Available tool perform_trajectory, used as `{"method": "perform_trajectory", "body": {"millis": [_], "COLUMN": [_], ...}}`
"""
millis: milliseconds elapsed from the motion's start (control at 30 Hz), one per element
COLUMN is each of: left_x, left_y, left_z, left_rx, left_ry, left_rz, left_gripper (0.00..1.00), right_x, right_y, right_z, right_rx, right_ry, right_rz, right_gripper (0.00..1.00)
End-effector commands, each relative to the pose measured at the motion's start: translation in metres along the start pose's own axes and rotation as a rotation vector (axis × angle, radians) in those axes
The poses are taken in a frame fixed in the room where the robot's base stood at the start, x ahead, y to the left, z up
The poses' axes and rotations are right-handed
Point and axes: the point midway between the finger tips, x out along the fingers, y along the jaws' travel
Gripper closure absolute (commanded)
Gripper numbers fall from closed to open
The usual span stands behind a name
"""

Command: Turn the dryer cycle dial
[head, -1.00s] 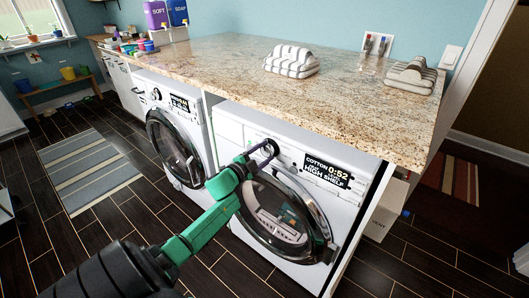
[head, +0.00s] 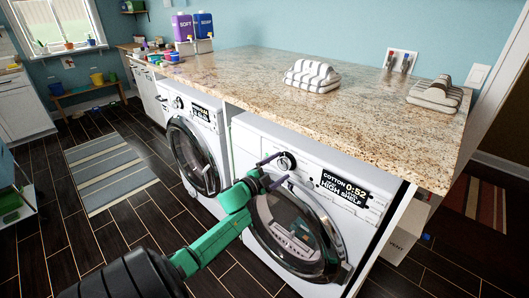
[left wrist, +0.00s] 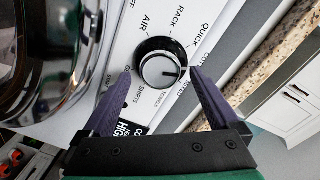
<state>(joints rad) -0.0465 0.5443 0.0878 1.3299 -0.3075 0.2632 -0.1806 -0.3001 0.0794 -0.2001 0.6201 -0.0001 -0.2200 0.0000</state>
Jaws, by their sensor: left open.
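The dryer (head: 240,140) is the white front-loader on the right under the counter. Its cycle dial (head: 287,162) is a dark-rimmed round knob left of the display, which reads COTTON 0:52. In the left wrist view the dial (left wrist: 161,65) has a light pointer line towards the right, with labels such as AIR, RACK, QUICK and SHIRTS around it. My left gripper (head: 272,171) is open just left of the dial, its purple fingertips apart. In the left wrist view the open fingers (left wrist: 161,74) flank the dial's near side, with gaps visible. My right gripper is out of view.
The dryer's round glass door (head: 298,235) is shut below the dial. A granite counter (head: 230,78) overhangs the machines, with folded striped towels (head: 312,76) on it. A second front-loader (head: 195,150) stands left. Dark floor with a striped rug (head: 108,170) is open further left.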

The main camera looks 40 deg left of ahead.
Motion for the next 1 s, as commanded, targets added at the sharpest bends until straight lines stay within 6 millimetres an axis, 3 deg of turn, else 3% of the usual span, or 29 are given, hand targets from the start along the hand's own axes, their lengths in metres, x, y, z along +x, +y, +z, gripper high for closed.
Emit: {"method": "perform_trajectory", "body": {"millis": [400,500,633,1000], "left_x": [-0.105,-0.123,-0.132,-0.132], "left_y": [0.002,0.002,0.000,0.000], "left_z": [0.001,0.001,0.000,0.000], "left_rx": [0.001,0.000,0.001,0.001], "left_ry": [-0.003,-0.003,0.000,0.000], "left_rz": [0.004,0.002,0.001,0.000], "left_gripper": [0.05,0.05,0.05,0.05], "right_x": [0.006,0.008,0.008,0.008], "right_y": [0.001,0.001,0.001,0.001], "right_z": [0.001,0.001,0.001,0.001], "right_rx": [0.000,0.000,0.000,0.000], "right_ry": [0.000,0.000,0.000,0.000], "right_rz": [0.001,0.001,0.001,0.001], "right_gripper": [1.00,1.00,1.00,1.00]}}
